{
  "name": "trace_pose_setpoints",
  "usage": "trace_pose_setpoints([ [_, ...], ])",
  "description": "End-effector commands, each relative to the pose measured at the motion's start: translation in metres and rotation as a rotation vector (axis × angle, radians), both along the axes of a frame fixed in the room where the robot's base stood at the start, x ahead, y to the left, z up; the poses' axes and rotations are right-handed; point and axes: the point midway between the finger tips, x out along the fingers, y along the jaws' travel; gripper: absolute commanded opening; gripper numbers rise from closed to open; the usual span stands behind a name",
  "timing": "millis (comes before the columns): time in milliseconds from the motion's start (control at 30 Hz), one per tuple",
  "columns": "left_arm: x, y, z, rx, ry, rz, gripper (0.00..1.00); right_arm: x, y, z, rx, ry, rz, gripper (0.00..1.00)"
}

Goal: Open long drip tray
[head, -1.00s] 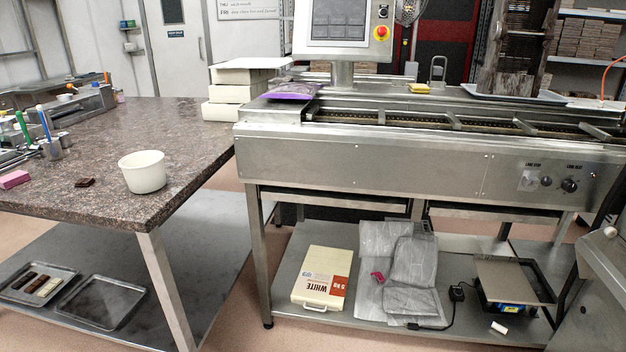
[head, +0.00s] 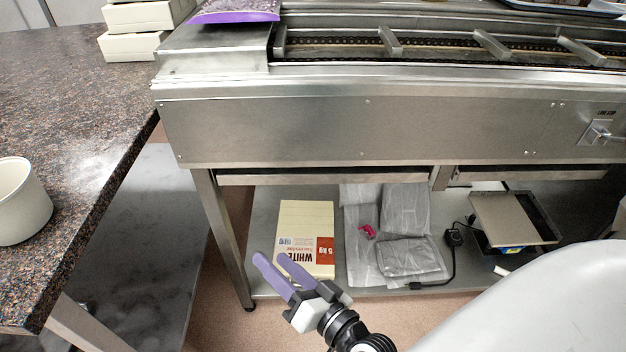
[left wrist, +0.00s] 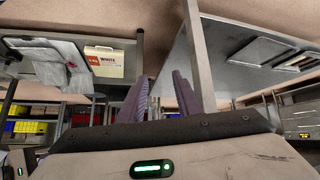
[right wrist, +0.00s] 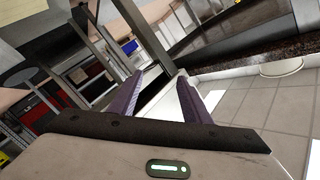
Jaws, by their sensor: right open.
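Two shallow metal drip trays hang side by side under the steel machine in the head view. The left drip tray (head: 320,178) spans most of the left bay and the right drip tray (head: 540,173) sits beyond the middle leg; the left one looks longer. Both look pushed in, with only their front edges showing.
A lower shelf holds a white box (head: 305,225), grey plastic bags (head: 400,258) and a scale (head: 513,218). A stone-topped table (head: 75,110) with a white tub (head: 20,205) stands at left.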

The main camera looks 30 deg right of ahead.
Motion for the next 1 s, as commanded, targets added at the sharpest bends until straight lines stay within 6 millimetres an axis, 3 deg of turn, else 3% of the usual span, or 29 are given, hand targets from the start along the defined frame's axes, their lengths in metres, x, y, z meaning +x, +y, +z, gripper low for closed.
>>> trace_pose_setpoints([
  [33, -0.001, -0.003, -0.009, -0.004, 0.000, -0.005, 0.31, 0.019, -0.017, 0.014, 0.129, -0.076, -0.092, 0.44],
  [133, -0.001, -0.006, -0.012, -0.007, -0.003, -0.010, 0.31, 0.040, -0.060, 0.036, 0.378, -0.181, -0.292, 0.44],
  [200, 0.000, -0.006, -0.014, -0.006, -0.005, -0.012, 0.31, 0.048, -0.088, 0.039, 0.522, -0.223, -0.420, 0.44],
  [333, 0.002, -0.007, -0.015, -0.007, -0.012, -0.013, 0.31, 0.051, -0.125, 0.030, 0.704, -0.253, -0.603, 0.44],
  [567, 0.003, -0.008, -0.015, -0.008, -0.015, -0.013, 0.31, 0.056, -0.148, 0.019, 0.807, -0.252, -0.718, 0.44],
  [1000, 0.007, -0.008, -0.018, -0.010, -0.021, -0.012, 0.31, 0.119, -0.187, 0.020, 0.806, -0.253, -0.717, 0.44],
])
